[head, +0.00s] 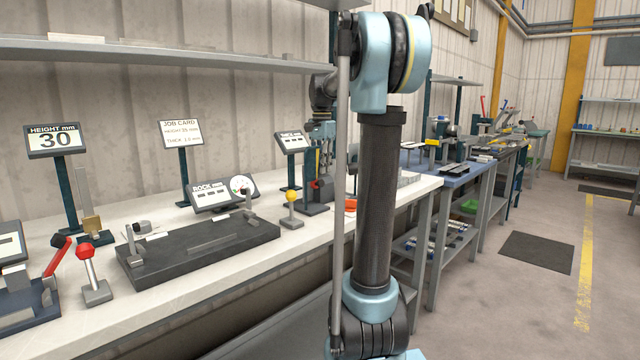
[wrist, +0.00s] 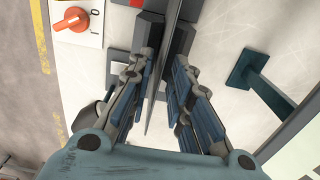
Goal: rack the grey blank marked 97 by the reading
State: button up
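My gripper (wrist: 167,30) shows in the wrist view, its two dark pads closed on a thin grey sheet (wrist: 161,65) seen edge-on. The sheet stands between the fingers and points down towards the palm. No 97 shows on it, so I cannot tell its marking. A display headed HEIGHT mm (head: 54,141) reads 30. A job card (head: 181,133) gives height 30 mm and, in small print, a thickness that looks like 1.0 mm. A smaller display (head: 292,143) stands farther right, its text too small to read.
A dark fixture (head: 200,250) with a tilted display (head: 212,195) and a dial (head: 242,185) sits on the white bench (head: 180,315). Red-knobbed (head: 86,252) and yellow-knobbed (head: 291,196) levers stand beside it. A shelf (head: 150,58) hangs above. A red rotary switch (wrist: 70,19) shows in the wrist view.

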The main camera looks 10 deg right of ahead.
grip_shut()
jog(key=shift+r, duration=0.1)
notch_tip(320, 180, up, 11)
dwell(2.0)
jog(key=shift+a, duration=0.1)
dwell(0.6)
